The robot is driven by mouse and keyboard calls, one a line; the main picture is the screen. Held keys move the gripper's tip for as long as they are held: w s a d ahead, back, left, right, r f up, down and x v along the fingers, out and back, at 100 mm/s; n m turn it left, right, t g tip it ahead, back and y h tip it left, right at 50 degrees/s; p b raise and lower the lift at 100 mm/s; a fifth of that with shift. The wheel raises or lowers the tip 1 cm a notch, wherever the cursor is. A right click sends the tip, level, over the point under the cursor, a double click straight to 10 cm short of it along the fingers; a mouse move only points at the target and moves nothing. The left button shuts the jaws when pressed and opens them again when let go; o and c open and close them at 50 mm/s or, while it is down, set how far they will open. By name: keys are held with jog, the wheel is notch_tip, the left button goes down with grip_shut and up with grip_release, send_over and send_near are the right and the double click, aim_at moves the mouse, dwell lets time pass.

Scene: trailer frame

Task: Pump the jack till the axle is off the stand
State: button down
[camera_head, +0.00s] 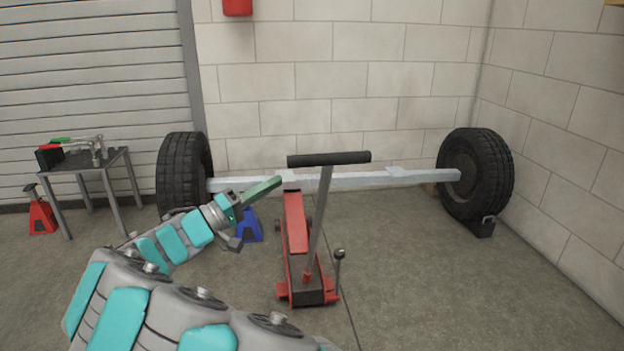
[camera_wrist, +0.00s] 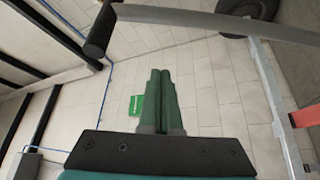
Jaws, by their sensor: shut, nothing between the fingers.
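The red floor jack (camera_head: 296,225) stands on the floor under the grey axle (camera_head: 345,181), its front end at the beam. Its grey handle (camera_head: 320,220) rises steeply and ends in a black crossbar grip (camera_head: 329,159). My gripper (camera_head: 278,181), with green fingers, is shut and empty, just left of the handle and below the grip. Its fingers also show in the wrist view (camera_wrist: 160,75).
Tyres sit at the axle's left (camera_head: 184,175) and right (camera_head: 474,175) ends, with a dark chock (camera_head: 481,229) by the right one. A small metal table (camera_head: 85,160) with tools and a red stand (camera_head: 41,214) are at left. The right floor is clear.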

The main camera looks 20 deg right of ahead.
jog(key=shift+d, duration=0.1)
jog(key=s+d+p, duration=0.1)
jog(key=d+p, duration=0.1)
jog(key=d, duration=0.7)
jog(key=shift+s+r, duration=0.3)
jog(key=shift+s, duration=0.05)
jog(key=shift+f, duration=0.1)
